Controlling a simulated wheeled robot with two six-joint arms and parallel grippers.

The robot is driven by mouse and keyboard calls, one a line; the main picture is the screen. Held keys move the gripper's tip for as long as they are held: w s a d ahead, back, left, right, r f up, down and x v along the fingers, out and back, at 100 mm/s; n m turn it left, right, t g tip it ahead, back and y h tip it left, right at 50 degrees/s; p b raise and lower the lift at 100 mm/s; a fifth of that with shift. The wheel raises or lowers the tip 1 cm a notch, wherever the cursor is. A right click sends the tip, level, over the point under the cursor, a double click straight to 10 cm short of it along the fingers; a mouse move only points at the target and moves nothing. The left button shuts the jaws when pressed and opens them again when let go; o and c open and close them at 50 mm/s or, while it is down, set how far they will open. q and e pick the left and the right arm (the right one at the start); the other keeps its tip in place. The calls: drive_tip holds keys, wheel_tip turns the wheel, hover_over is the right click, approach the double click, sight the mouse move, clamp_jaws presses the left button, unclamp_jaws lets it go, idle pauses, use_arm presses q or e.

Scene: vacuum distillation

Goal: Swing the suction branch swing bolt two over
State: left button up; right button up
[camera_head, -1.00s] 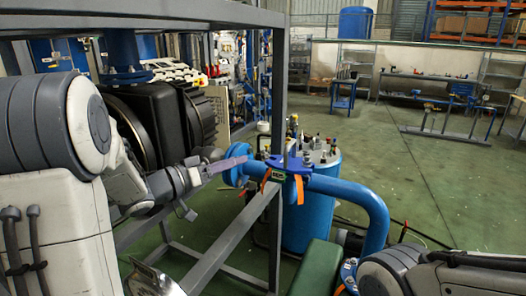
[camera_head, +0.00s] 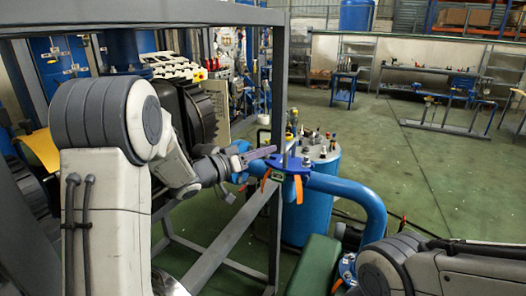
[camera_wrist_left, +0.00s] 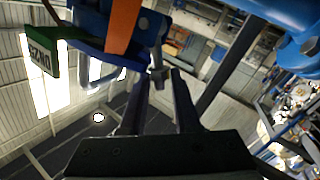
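The suction branch is a bent blue pipe (camera_head: 350,190) with a blue clamp (camera_head: 290,166) at its left end. Orange straps hang from the clamp, and one crosses the left wrist view (camera_wrist_left: 122,25). A small grey bolt-like part (camera_wrist_left: 157,72), probably a swing bolt, shows just beyond my left fingertips. My left gripper (camera_head: 268,152) reaches in from the left beside the clamp. In the left wrist view its fingers (camera_wrist_left: 162,78) are apart, with the grey part between or just past their tips. Contact cannot be told. My right gripper is out of view; only its arm shows.
A grey metal frame post (camera_head: 277,130) stands close beside the clamp. A blue drum (camera_head: 310,215) with several fittings on top stands behind the pipe. A green tag (camera_wrist_left: 42,60) sticks out from the clamp. The green floor to the right is open.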

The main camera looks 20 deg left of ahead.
use_arm(q)
clamp_jaws()
drive_tip(key=shift+s+d+r+m+g+p, duration=0.1)
drive_tip(key=shift+d+r+m+g+p, duration=0.25)
drive_tip(key=shift+m, duration=0.25)
drive_tip(key=shift+s+d+r+m+y, duration=0.1)
drive_tip(key=shift+d+r+m+y, duration=0.05)
drive_tip(key=shift+d+m+y, duration=0.35)
drive_tip(key=shift+s+d+f+m+g+y+p, duration=0.15)
drive_tip(key=shift+d+m+g+y+p, duration=0.3)
drive_tip(key=shift+m, duration=0.75)
drive_tip(key=shift+d, duration=0.1)
drive_tip(key=shift+o, duration=1.8)
unclamp_jaws()
